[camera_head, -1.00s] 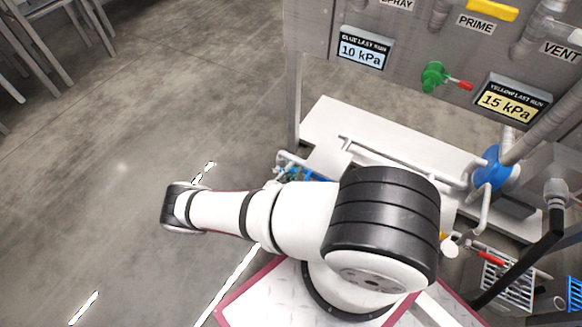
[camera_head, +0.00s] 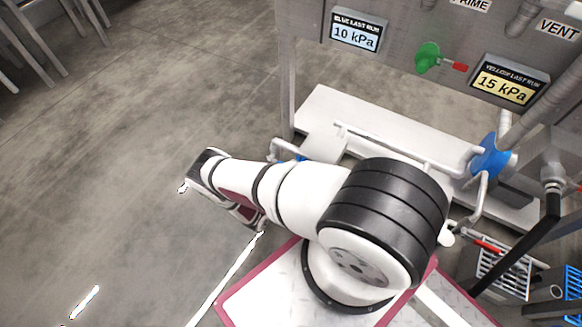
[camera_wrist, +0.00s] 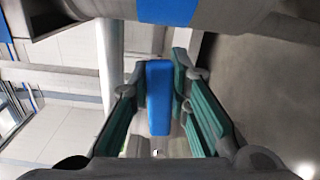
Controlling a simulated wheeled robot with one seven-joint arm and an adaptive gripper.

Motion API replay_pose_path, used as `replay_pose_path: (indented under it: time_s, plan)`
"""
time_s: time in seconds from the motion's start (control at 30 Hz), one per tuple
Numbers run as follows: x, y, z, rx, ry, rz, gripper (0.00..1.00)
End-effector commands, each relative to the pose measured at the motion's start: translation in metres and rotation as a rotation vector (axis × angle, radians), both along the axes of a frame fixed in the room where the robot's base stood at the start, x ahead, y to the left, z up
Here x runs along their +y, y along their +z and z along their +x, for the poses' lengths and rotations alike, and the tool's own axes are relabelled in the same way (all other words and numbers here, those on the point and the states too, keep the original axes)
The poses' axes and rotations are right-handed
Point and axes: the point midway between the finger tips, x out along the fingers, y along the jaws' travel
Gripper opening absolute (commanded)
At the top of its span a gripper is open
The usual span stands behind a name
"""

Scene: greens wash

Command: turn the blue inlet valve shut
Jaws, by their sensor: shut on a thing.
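The blue valve handle (camera_wrist: 159,97) stands between my gripper's fingers in the wrist view, a straight bar seen near the middle of the picture. My gripper (camera_wrist: 159,78) has teal pads on both sides of the handle and is shut on it. In the head view my arm hides the gripper and the handle. The valve's body is mostly hidden, so I cannot tell the handle's angle to its pipe.
A grey pipe with a blue band (camera_wrist: 168,10) crosses close above the fingers. In the head view are a green valve with a red handle (camera_head: 429,58), a blue round fitting (camera_head: 489,158) and the blue last run display (camera_head: 356,32). Open floor lies left.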

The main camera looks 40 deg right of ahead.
Motion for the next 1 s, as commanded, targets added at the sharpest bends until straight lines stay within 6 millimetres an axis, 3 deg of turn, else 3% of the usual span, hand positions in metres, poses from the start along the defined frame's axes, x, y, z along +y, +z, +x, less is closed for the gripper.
replay_pose_path:
  time_s: [0.4, 0.43, 0.5, 0.83, 1.0]
  plan:
    - [0.003, -0.001, 0.001, -0.005, 0.004, 0.004, 0.00]
    - [0.003, -0.001, 0.001, -0.005, 0.004, 0.004, 0.21]
    - [0.002, -0.001, 0.000, -0.005, 0.004, 0.004, 0.37]
    - [0.002, -0.001, 0.000, -0.004, 0.002, 0.003, 0.38]
    - [0.016, -0.001, -0.004, -0.003, 0.005, 0.003, 0.38]
